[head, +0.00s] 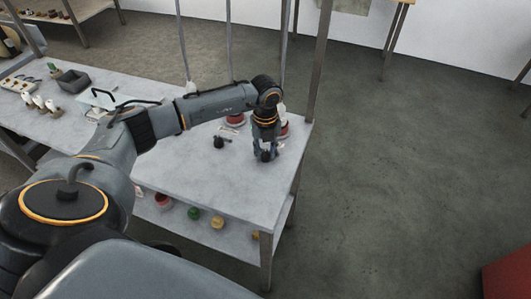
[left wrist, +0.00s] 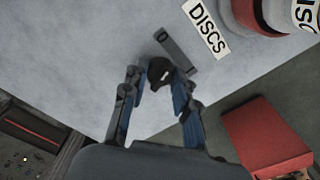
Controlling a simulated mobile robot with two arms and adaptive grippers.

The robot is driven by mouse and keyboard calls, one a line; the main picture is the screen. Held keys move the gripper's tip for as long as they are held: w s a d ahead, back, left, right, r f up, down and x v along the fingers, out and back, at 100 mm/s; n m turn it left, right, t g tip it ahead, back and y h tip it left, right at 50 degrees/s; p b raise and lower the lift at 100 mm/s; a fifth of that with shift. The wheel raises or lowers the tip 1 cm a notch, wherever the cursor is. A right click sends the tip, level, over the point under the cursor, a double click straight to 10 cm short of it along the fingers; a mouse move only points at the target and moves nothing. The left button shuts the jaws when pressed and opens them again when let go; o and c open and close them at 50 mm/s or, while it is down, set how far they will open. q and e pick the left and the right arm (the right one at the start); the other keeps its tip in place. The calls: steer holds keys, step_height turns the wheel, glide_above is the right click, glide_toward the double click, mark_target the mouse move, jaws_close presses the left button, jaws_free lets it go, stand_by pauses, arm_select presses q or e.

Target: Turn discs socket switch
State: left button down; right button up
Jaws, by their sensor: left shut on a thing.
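The discs socket switch shows as a black knob (left wrist: 160,72) with a pale mark, beside a dark grey bar (left wrist: 177,48) and the white "DISCS" label (left wrist: 207,27) on the worktop. My left gripper (head: 265,155) points down over the right end of the bench. In the left wrist view its fingers (left wrist: 156,84) stand on both sides of the knob and are shut on it. The finger contact is partly hidden. A second black knob (head: 219,142) stands to the left on the worktop in the head view. My right gripper is not in view.
Red discs (left wrist: 255,15) are stacked beside the label, also by a post on the bench (head: 235,120). The bench worktop (head: 190,170) is clear in front. Coloured round items (head: 193,213) sit on the lower shelf. A red box (head: 508,275) stands on the floor at right.

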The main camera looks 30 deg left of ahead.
mark_target(265, 152)
arm_select(q)
steer(key=m+b, duration=0.3)
steer(key=m, duration=0.2)
steer(key=shift+f, duration=0.1)
steer(key=shift+m+b, duration=0.95)
steer(key=shift+m, duration=1.15)
steer(key=c, duration=1)
jaws_free()
steer(key=shift+c, duration=0.2)
step_height(265, 152, up, 12)
